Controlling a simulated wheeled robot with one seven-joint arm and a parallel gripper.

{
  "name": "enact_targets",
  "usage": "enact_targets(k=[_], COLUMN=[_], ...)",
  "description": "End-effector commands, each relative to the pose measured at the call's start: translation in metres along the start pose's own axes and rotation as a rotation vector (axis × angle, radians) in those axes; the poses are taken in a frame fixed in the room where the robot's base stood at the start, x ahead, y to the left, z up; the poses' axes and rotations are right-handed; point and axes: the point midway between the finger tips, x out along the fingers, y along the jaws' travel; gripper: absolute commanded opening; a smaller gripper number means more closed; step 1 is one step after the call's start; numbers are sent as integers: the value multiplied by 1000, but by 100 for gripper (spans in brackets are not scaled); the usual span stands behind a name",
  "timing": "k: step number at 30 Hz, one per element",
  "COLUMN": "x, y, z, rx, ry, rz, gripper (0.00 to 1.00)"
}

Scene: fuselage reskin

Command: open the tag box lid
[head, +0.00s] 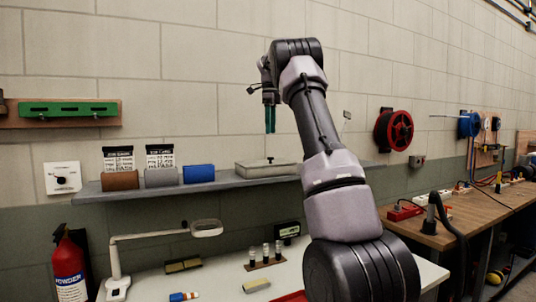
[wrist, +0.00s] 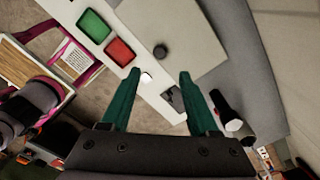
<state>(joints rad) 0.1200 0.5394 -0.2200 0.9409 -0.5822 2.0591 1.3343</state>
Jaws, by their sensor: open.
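The tag box (head: 268,168) is a pale grey, low box on the wall shelf, with its lid on and a small knob on top. In the wrist view the lid (wrist: 190,32) is a pale grey panel, and its dark round knob (wrist: 161,51) lies just beyond the fingertips, between their lines. My gripper (head: 269,130) has green fingers pointing down, above the box and apart from it. In the wrist view my gripper (wrist: 160,76) is open, with nothing between the fingers touching them.
The grey shelf (head: 220,183) also carries brown, grey and blue blocks (head: 199,174) with job cards behind. Below, a white bench (head: 150,285) holds a magnifier lamp (head: 206,228) and small items. The wall is close behind the shelf.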

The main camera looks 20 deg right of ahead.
Motion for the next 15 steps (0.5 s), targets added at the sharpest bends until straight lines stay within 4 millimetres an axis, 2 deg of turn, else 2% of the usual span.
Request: enact_targets(k=[15], x=[86], y=[1], z=[0], rx=[-4], ry=[-1], rz=[2], gripper=[61])
